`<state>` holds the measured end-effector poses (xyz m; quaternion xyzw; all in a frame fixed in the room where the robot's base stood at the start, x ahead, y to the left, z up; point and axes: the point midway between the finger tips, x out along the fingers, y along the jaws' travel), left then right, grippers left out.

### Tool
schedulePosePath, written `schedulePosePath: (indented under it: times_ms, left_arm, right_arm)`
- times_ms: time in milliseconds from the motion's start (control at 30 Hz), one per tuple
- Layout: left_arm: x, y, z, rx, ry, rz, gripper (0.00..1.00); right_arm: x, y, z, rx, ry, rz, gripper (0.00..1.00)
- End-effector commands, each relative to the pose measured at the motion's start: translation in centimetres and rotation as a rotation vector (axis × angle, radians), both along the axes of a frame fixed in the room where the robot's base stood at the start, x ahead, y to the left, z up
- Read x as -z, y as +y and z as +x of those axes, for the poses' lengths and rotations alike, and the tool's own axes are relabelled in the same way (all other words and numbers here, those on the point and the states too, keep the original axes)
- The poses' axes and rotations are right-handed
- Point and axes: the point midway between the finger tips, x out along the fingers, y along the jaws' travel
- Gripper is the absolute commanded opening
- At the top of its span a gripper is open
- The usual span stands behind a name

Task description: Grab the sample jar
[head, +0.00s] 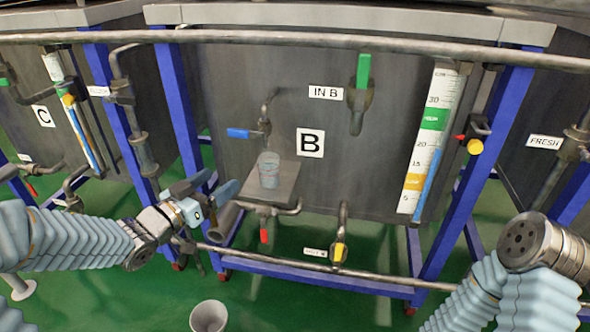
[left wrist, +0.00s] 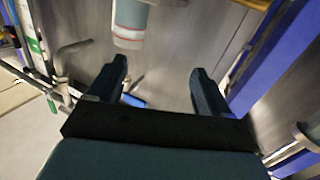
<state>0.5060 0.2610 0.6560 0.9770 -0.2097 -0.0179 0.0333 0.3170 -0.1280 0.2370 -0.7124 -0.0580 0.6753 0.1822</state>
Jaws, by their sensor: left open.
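The sample jar (head: 269,170), a small translucent grey-blue cup shape, stands upright on a small grey shelf (head: 284,186) on the front of tank B. In the left wrist view the jar (left wrist: 130,22) shows at the top edge, partly cut off, with a reddish band. My left gripper (head: 212,188) is open and empty, to the left of the jar and slightly lower, apart from it. In the left wrist view its two fingers (left wrist: 158,78) are spread, with the jar beyond them. My right arm shows at the lower right, but its gripper is not visible.
A blue-handled valve (head: 239,133) sits left of and above the jar. A red-handled valve (head: 264,235) and pipe are under the shelf. A blue frame post (head: 180,110) stands behind my left gripper. A grey cup-like container (head: 208,316) is low in front.

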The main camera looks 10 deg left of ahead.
Motion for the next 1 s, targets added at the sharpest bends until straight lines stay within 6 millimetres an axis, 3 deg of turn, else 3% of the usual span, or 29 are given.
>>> schedulePosePath:
  times_ms: [100,167,500,767,1000]
  left_arm:
    - [0.2,-2.3,-1.7,0.111,-0.043,0.044,0.80]
    - [0.2,-3.0,-1.7,0.137,-0.052,0.052,0.80]
    - [0.2,-6.7,3.8,0.146,-0.053,0.054,0.80]
    - [0.2,-8.0,5.9,0.143,-0.053,0.053,0.80]
    - [0.2,-9.8,9.1,0.141,-0.053,0.053,0.80]
  right_arm:
    - [0.4,-0.1,0.0,0.002,0.000,-0.002,0.43]
    - [0.5,-0.1,0.0,0.003,-0.001,-0.002,0.43]
    - [0.7,-0.1,0.0,0.002,0.000,-0.001,0.43]
    - [0.7,-0.1,0.0,0.002,0.000,-0.001,0.43]
    - [0.7,-0.1,0.0,0.002,0.000,-0.001,0.43]
